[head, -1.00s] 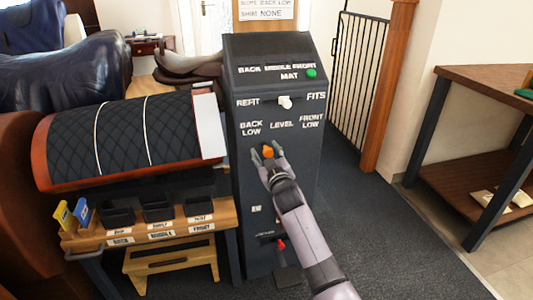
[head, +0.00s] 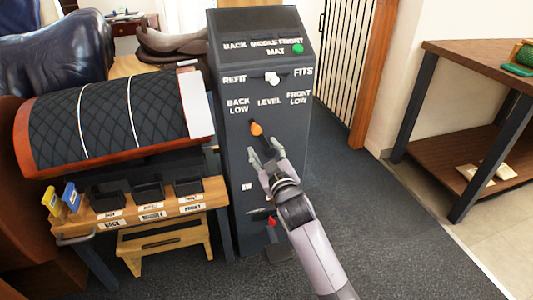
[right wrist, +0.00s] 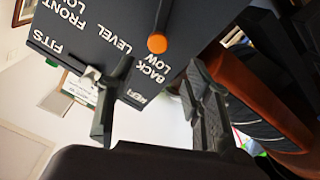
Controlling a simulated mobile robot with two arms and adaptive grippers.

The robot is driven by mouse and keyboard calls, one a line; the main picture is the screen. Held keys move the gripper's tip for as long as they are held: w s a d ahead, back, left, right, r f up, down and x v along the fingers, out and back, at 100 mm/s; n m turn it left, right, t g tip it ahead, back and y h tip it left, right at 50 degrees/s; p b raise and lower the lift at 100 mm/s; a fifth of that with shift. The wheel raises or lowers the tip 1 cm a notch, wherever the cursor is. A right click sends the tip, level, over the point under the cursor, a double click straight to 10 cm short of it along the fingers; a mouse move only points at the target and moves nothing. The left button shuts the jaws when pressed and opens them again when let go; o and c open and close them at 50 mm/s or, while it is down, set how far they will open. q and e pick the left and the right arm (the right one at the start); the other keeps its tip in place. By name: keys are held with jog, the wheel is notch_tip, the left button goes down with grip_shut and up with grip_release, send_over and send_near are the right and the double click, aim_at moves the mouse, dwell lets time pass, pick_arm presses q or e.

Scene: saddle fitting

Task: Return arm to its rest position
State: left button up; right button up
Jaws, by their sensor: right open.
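My right gripper (head: 264,157) is open and empty in front of the dark control panel (head: 240,160). Its fingertips are a little below the orange knob (head: 256,129) and apart from it. The knob sits under the BACK LOW and LEVEL labels. In the right wrist view the knob (right wrist: 157,43) shows beyond the gap between the two spread fingers (right wrist: 155,95). My left gripper is not in view.
A quilted saddle pad on a stand (head: 110,120) and a wooden bench (head: 150,212) with black bins stand left of the panel. A white switch (head: 272,78), green button (head: 298,48) and red lever (head: 271,221) are on the panel. Right of it is open carpet, then a table (head: 480,65).

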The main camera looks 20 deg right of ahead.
jog(key=shift+s, duration=0.45)
jog(key=s+d+f+m+g, duration=0.2)
jog(key=s+f+g, duration=0.4)
jog(key=s+f, duration=0.8)
jog(key=s+d+f+m+g, duration=0.1)
jog(key=s+f+g, duration=0.4)
jog(key=s+f, duration=0.8)
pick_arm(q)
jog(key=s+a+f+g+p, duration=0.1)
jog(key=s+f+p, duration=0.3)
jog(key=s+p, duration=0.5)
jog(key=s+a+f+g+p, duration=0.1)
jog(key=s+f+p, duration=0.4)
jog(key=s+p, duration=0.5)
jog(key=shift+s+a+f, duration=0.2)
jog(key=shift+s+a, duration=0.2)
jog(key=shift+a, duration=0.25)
pick_arm(e)
jog(key=s+d+f+g, duration=0.1)
jog(key=s+f, duration=0.4)
jog(key=s, duration=0.5)
jog(key=s+d+f+g, duration=0.1)
jog(key=s+f+g, duration=0.2)
jog(key=s+f, duration=0.3)
jog(key=s+d+f+g, duration=0.2)
jog(key=s+f, duration=0.4)
jog(key=s, duration=0.9)
jog(key=shift+s+h, duration=0.2)
jog(key=shift+h, duration=0.1)
